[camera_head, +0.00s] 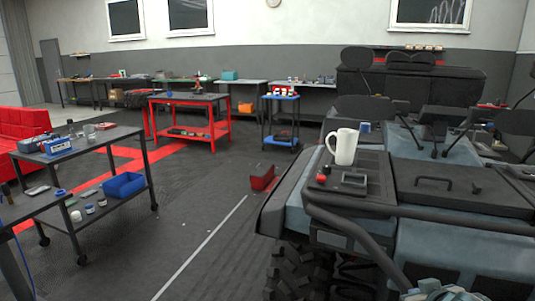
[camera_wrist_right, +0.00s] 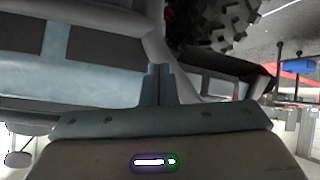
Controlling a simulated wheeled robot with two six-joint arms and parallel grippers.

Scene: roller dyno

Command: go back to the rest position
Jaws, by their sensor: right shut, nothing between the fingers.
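My right gripper (camera_wrist_right: 157,85) is in the middle of the right wrist view. Its two fingers are together with nothing between them. They are in front of the blue-grey body of the off-road vehicle (camera_wrist_right: 95,80); whether they touch it I cannot tell. In the head view the vehicle (camera_head: 455,250) fills the right side, and a light-coloured part, perhaps of my right arm, shows at the bottom edge. My left gripper is not in view.
A white mug (camera_head: 344,146) stands on the vehicle's hood beside a red knob. A black cart (camera_head: 100,139) with a blue bin (camera_head: 124,185) is at left. A red tool table (camera_head: 188,99) and a red box (camera_head: 263,178) are farther back. The floor between is clear.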

